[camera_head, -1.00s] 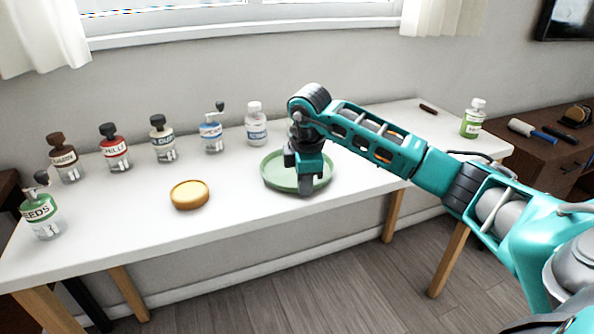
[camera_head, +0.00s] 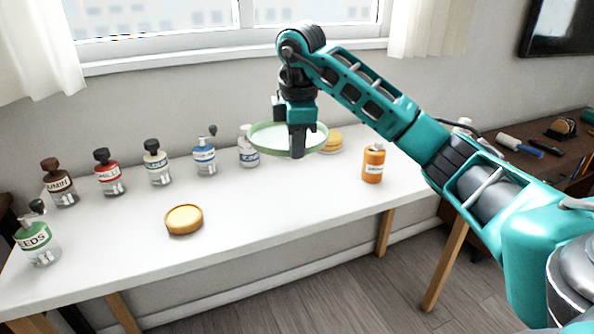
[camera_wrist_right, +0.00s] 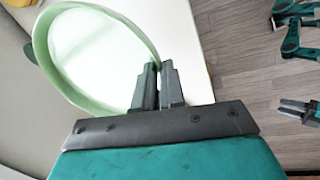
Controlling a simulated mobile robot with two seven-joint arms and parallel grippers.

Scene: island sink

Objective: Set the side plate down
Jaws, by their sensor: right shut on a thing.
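The side plate (camera_head: 270,143) is pale green and round, with a raised rim. My right gripper (camera_head: 298,150) is shut on the near rim and holds the plate above the white table (camera_head: 262,205). The plate looks roughly level in the head view. In the right wrist view the plate (camera_wrist_right: 62,91) spreads out to the left of the closed fingers (camera_wrist_right: 158,88), its rim running in between them. The fingers hide a small part of the plate. My left gripper does not show in the head view.
A yellow round dish (camera_head: 184,219) sits front left. The table's front middle is clear.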

